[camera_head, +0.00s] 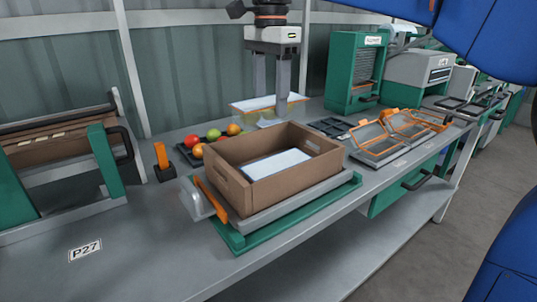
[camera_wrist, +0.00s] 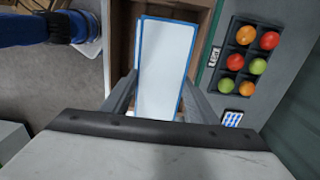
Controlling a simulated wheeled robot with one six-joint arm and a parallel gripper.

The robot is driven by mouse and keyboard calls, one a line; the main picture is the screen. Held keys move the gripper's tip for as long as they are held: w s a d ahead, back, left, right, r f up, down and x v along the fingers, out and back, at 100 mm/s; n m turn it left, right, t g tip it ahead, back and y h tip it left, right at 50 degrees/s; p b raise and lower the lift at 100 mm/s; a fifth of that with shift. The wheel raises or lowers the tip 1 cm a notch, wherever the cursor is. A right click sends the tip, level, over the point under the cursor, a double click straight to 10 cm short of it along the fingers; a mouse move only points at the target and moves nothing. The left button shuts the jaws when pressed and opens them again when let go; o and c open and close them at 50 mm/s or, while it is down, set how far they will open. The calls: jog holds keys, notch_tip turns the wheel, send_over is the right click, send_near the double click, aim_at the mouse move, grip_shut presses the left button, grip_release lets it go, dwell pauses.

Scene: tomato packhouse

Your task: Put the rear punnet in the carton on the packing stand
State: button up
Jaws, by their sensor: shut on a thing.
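My gripper (camera_head: 270,90) is shut on a pale, flat-topped punnet (camera_head: 243,106), just behind and above the far wall of the carton as seen in the head view. In the wrist view, the punnet's white top with a blue rim (camera_wrist: 165,65) lies between my two grey fingers. The brown open carton (camera_head: 228,182) sits tilted on the green and grey packing stand (camera_head: 290,217). A white flat-topped thing (camera_head: 278,163) with a dark blue edge lies inside the carton. In the wrist view, the carton (camera_wrist: 203,22) shows beyond the held punnet, which hides much of it.
A dark tray (camera_wrist: 235,42) of red, orange and green tomatoes stands beside the carton. An orange-handled tool (camera_head: 161,156) stands left of it. Hinged orange-trimmed frames (camera_head: 378,142) and a green machine (camera_head: 352,72) are to the right.

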notch_tip(320, 180, down, 9)
dwell(0.5)
jog(key=shift+f, duration=0.45)
jog(key=o, duration=1)
notch_tip(320, 180, up, 13)
jog(key=shift+f, duration=0.1)
